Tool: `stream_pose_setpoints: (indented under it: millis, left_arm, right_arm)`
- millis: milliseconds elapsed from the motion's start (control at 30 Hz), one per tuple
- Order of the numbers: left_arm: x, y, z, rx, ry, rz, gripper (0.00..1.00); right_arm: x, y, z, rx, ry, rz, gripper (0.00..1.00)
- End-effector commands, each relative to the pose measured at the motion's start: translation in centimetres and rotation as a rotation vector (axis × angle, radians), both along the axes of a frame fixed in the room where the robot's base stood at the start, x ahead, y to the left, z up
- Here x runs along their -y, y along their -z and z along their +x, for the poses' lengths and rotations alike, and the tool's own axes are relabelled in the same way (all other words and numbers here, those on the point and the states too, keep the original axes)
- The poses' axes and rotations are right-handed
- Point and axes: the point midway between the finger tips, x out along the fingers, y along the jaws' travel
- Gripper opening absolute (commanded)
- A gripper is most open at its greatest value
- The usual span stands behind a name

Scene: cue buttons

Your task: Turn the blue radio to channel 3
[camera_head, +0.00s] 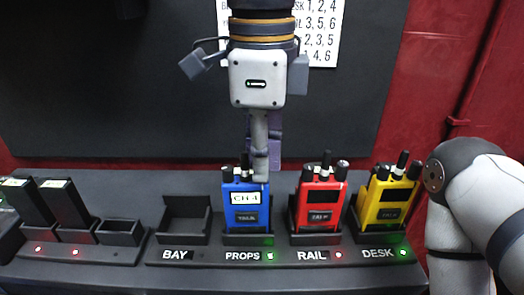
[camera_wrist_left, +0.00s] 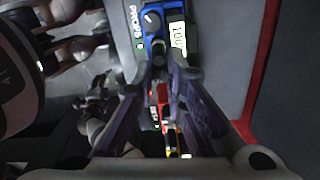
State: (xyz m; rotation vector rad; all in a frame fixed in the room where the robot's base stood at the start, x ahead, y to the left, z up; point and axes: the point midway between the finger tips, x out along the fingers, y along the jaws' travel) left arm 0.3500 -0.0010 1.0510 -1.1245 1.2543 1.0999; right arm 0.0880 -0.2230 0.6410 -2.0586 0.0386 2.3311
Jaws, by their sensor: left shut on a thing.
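The blue radio (camera_head: 243,208) stands upright in the PROPS slot, and its white display seems to read CH 4. It also shows in the left wrist view (camera_wrist_left: 166,18), where a round knob with a white pointer mark is visible on its top. My left gripper (camera_head: 261,176) comes straight down from above onto the right end of the radio's top. In the left wrist view its fingers (camera_wrist_left: 160,66) close around a dark knob (camera_wrist_left: 157,47) there. The fingers partly hide this knob. My right gripper is out of view.
A red radio (camera_head: 320,205) and a yellow radio (camera_head: 387,206) stand close by on the right, in the RAIL and DESK slots. The BAY slot (camera_head: 185,222) is empty. Two dark battery-like blocks (camera_head: 68,203) stand at the left. A white number sheet (camera_head: 318,35) hangs behind.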

Motion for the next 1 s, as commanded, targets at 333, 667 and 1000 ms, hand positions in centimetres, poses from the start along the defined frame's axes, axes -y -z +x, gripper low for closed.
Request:
stream_pose_setpoints:
  millis: [333, 667, 1000]
  left_arm:
    - [0.0, -0.1, 0.0, 0.002, 0.001, 0.0, 0.33]
    - [0.0, -0.7, 0.1, 0.003, 0.001, -0.001, 0.33]
    - [0.1, -9.2, -0.1, 0.005, 0.002, -0.003, 0.33]
  right_arm:
    - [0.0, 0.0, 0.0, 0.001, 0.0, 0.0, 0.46]
    - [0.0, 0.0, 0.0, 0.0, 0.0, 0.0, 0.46]
    - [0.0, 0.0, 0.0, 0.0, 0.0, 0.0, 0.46]
